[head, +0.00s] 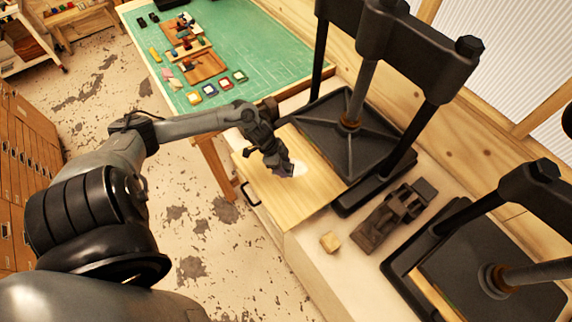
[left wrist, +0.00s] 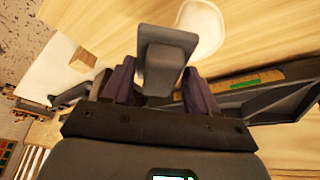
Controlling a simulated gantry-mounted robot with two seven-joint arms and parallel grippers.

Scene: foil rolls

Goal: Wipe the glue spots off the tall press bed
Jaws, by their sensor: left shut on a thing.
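The tall press (head: 350,124) stands at centre right in the head view. A pale wooden board (head: 318,192), seemingly its bed, sticks out in front of its dark plate. My left gripper (head: 284,170) is over this board, pointing down. In the left wrist view its purple-padded fingers (left wrist: 160,88) are shut on a grey block-like thing (left wrist: 167,55). A whitish rounded patch (left wrist: 205,28) shows just beyond the block; it also shows beside the fingertips in the head view (head: 299,168). I cannot tell if it is glue or a cloth. My right gripper is out of view.
A lower press (head: 500,270) stands at lower right. A green-matted table (head: 260,50) with small coloured items is behind. Open floor lies to the left.

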